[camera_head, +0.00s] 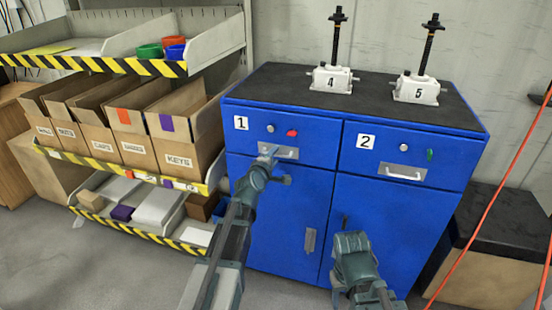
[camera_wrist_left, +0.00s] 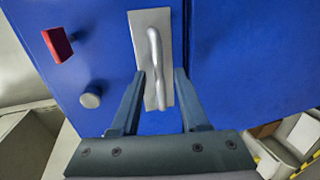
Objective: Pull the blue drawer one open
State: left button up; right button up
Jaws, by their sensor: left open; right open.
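The blue drawer one (camera_head: 310,130) is shut in the blue cabinet, with a "1" label, a round knob and a red tab on its front. Its metal handle (camera_head: 288,153) is partly hidden by my left gripper (camera_head: 271,153). In the left wrist view the drawer front (camera_wrist_left: 95,35) fills much of the picture. There the curved handle bar (camera_wrist_left: 154,48) stands on a pale plate, and its end lies between the two fingertips of my open left gripper (camera_wrist_left: 159,74). I cannot tell whether they touch it. My right gripper (camera_head: 346,222) is open, in front of the lower cabinet door, apart from drawer one.
Drawer two (camera_head: 400,155) is shut on the right. Screw jacks "4" (camera_head: 330,79) and "5" (camera_head: 416,89) stand on the dark cabinet top (camera_head: 270,87). A shelf rack with cardboard boxes (camera_head: 180,128) stands close on the left. A red cable (camera_head: 492,210) hangs at the right.

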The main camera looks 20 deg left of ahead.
pick_arm(q)
grip_shut()
dwell(1.4)
